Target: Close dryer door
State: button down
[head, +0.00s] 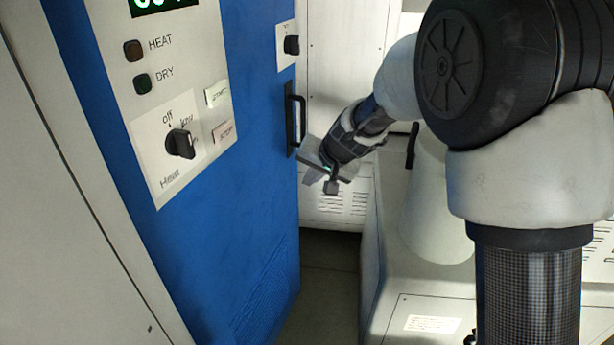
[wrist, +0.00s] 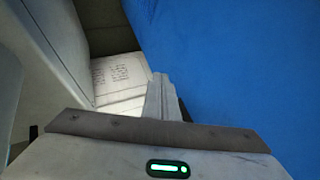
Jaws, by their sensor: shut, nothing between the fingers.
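The dryer door (head: 235,215) is the tall blue panel at the left of the head view, with a black bar handle (head: 291,122) near its right edge. How far it stands open I cannot tell. My gripper (head: 309,178) is just right of the door's edge, a little below the handle, and points down and left. In the wrist view the fingers (wrist: 159,88) are together and empty. The blue door surface (wrist: 240,70) fills the right side there, close beside the fingers. I cannot tell whether they touch it. The handle is not in the wrist view.
The control panel (head: 180,85) has a knob, lamps and buttons. A pale machine body (head: 400,290) stands on the right, under my arm. A light cabinet (head: 345,50) stands behind. A narrow strip of dark floor (head: 330,270) lies between door and machine.

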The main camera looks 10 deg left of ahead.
jog(key=b, duration=0.2)
send_near(282, 191)
notch_tip(282, 191, down, 4)
jog(key=w+d, duration=0.1)
jog(key=d, duration=0.1)
jog(key=shift+w+a+r+p, duration=0.15)
jog(key=shift+w+a+p, duration=0.1)
jog(key=shift+a, duration=0.65)
jog(key=shift+w+a+r+p, duration=0.1)
jog(key=shift+w+a+p, duration=0.1)
jog(key=shift+a, duration=0.7)
jog(key=shift+w, duration=0.1)
